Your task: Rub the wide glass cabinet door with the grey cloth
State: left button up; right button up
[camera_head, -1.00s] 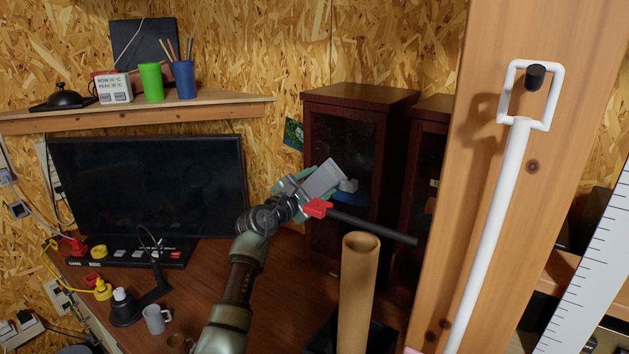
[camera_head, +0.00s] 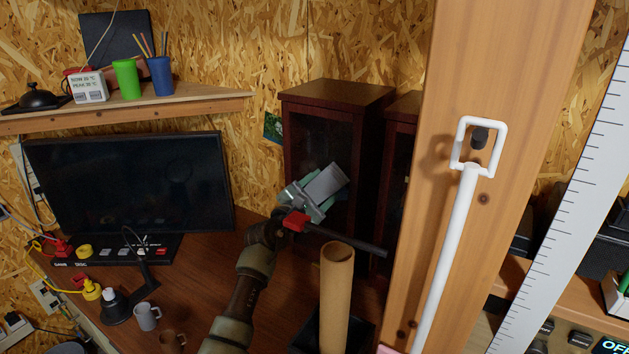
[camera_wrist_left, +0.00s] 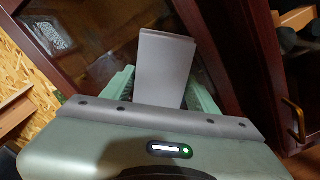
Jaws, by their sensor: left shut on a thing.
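The grey cloth (camera_head: 325,184) is a flat grey pad held in my left gripper (camera_head: 308,200), whose green fingers are shut on it. In the left wrist view the cloth (camera_wrist_left: 165,66) stands up between the fingers. The wide glass cabinet door (camera_head: 322,140) is a dark pane in a dark red-brown wooden frame, behind the cloth. The glass also shows in the left wrist view (camera_wrist_left: 105,50). The cloth covers the lower part of the pane. I cannot tell whether it touches the glass. My right gripper is not in view.
A cardboard tube (camera_head: 337,295) stands upright in front of the cabinet, close to my left arm. A wooden post (camera_head: 480,60) with a white pole (camera_head: 445,260) blocks the right. A monitor (camera_head: 130,185) and mugs (camera_head: 147,317) are on the left of the bench.

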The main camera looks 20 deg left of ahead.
aim_at(304, 170)
pick_arm(q)
jog(key=shift+d, duration=0.1)
jog(key=shift+w+a+f+b, duration=0.1)
jog(key=shift+w+a+b, duration=0.1)
jog(key=shift+a+b, duration=0.95)
jog(key=shift+w+a, duration=0.1)
jog(key=shift+a, duration=0.95)
jog(key=a+b, duration=0.3)
jog(key=a, duration=0.1)
jog(key=shift+w+a, duration=0.1)
jog(key=shift+w, duration=0.15)
jog(key=shift+r+p, duration=0.6)
jog(key=shift+r, duration=0.05)
jog(key=shift+d+r+p, duration=0.1)
jog(key=shift+d+p, duration=0.3)
jog(key=shift+p, duration=0.1)
jog(key=d+p, duration=0.3)
jog(key=shift+s, duration=0.2)
jog(key=shift+s+d+p, duration=0.1)
jog(key=shift+d+p, duration=0.3)
jog(key=shift+s+d+p, duration=0.1)
jog(key=shift+d+p, duration=0.75)
jog(key=shift+p, duration=0.2)
jog(key=shift+s+d+p, duration=0.15)
jog(key=shift+d+p, duration=0.75)
jog(key=shift+d, duration=0.25)
